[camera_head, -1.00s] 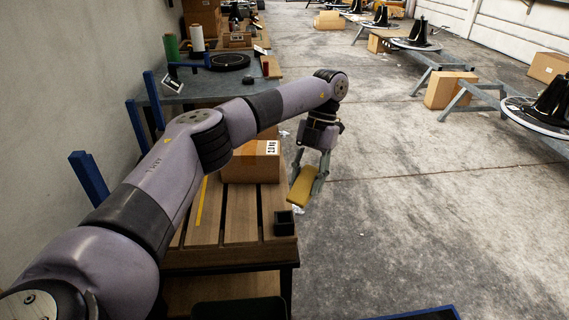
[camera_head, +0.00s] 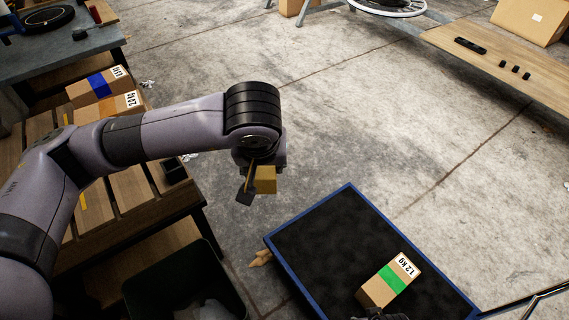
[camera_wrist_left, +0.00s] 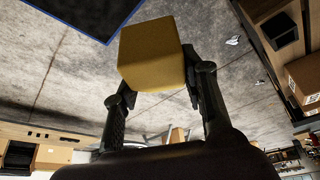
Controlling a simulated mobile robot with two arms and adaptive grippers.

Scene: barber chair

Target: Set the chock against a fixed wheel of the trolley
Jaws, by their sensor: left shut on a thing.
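My left gripper (camera_head: 255,182) is shut on the yellow chock (camera_head: 265,180) and holds it in the air left of the trolley's far corner. In the left wrist view the chock (camera_wrist_left: 152,55) sits between the two fingers (camera_wrist_left: 160,88), above the floor. The trolley (camera_head: 352,190) has a black deck with a blue rim. Its wheels are hidden under the deck, so I cannot tell which are fixed. A dark piece at the bottom edge by the carton may be my right gripper; its fingers do not show.
A carton with a green band (camera_head: 390,280) lies on the trolley deck. A dark bin (camera_head: 150,290) stands left of the trolley, with a small tan object (camera_head: 262,258) between. A slatted wooden table (camera_head: 135,190) with cartons is at left. The floor beyond the trolley is clear.

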